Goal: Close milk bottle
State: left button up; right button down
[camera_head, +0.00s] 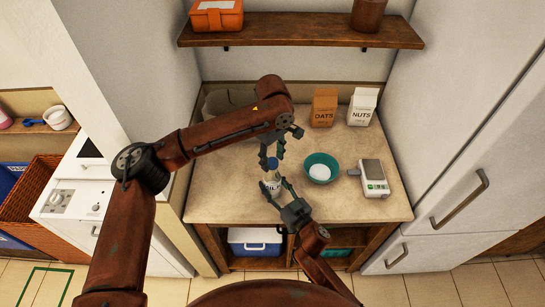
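The milk bottle (272,187) is white with dark lettering and stands upright near the front middle of the counter. My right gripper (273,184) comes from the front, its two fingers on either side of the bottle and apparently closed on it. A blue cap (272,163) shows just above the bottle's neck. My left gripper (271,160) points down from above with its fingertips on either side of the cap, and seems to hold it. The fingers partly hide the cap and neck, so I cannot tell whether cap and neck touch.
A teal bowl (322,168) with white contents stands close to the right of the bottle, then a kitchen scale (374,177). Oats (324,107) and nuts (362,106) cartons stand behind. A wooden shelf (300,32) hangs above. The front-left counter is clear.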

pick_arm(q)
grip_shut()
jog(key=m, duration=1.2)
jog(key=shift+m, duration=0.4)
jog(key=m, duration=0.5)
jog(key=shift+m, duration=0.4)
jog(key=m, duration=0.5)
jog(key=shift+m, duration=0.4)
jog(key=m, duration=0.7)
jog(key=shift+m, duration=0.4)
jog(key=m, duration=0.5)
jog(key=shift+f, duration=0.1)
jog(key=shift+o, duration=0.9)
grip_release()
